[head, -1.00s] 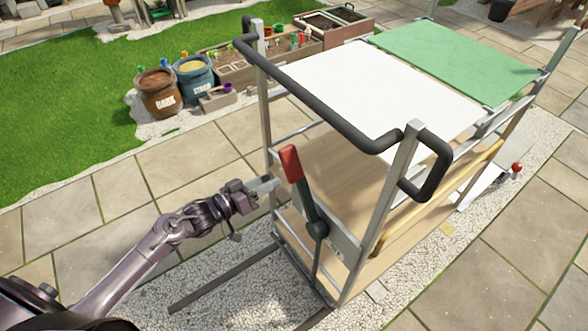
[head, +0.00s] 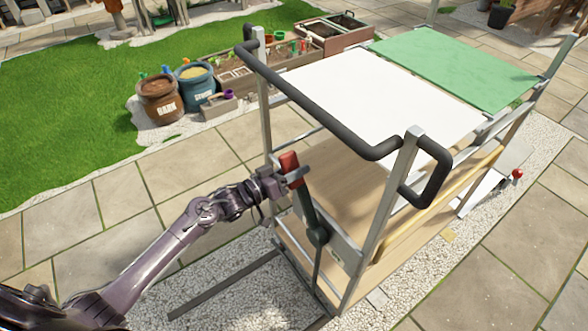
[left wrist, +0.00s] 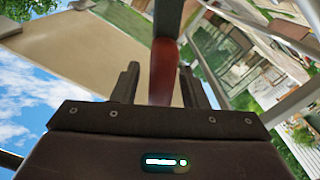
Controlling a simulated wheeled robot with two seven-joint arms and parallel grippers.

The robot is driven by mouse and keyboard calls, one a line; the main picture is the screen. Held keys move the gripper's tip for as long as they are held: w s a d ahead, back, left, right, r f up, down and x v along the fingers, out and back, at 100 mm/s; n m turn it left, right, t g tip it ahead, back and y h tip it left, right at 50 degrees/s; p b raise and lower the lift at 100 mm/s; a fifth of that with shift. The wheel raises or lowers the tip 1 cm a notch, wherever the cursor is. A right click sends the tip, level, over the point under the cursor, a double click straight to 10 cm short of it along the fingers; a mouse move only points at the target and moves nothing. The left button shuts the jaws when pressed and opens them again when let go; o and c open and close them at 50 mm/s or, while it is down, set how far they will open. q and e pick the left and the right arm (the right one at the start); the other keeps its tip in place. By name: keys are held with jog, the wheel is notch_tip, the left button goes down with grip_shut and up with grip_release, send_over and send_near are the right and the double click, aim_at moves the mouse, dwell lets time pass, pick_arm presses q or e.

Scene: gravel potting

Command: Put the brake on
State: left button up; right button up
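The brake lever, a dark green bar with a red grip (head: 289,162), stands tilted at the near end of the cart (head: 262,90). Its pivot is low on the cart's end plate. My left gripper (head: 292,178) is at the red grip, with a finger showing across it. In the left wrist view, the red grip (left wrist: 164,75) stands between the two fingers of my left gripper (left wrist: 160,85). The fingers are apart, and a gap shows on the left side of the grip; contact on the right side is unclear. My right gripper is out of view.
A black push handle (head: 330,122) loops above the lever. A white panel (head: 370,92) and a green panel (head: 455,62) top the cart. Labelled barrels (head: 160,98) and planter boxes stand behind on gravel. Paving is open at the left.

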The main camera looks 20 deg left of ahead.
pick_arm(q)
grip_shut()
jog(key=shift+s+d+r, duration=0.1)
jog(key=shift+s+d+r+m+p, duration=0.3)
jog(key=shift+d+r+m+p, duration=0.1)
jog(key=shift+p, duration=0.15)
jog(key=s+d+f+m+p, duration=0.1)
jog(key=s+d+m+p, duration=0.1)
jog(key=s+d+m, duration=0.9)
jog(key=shift+s+d, duration=0.9)
jog(key=shift+d, duration=1.8)
jog(key=shift+f, duration=0.2)
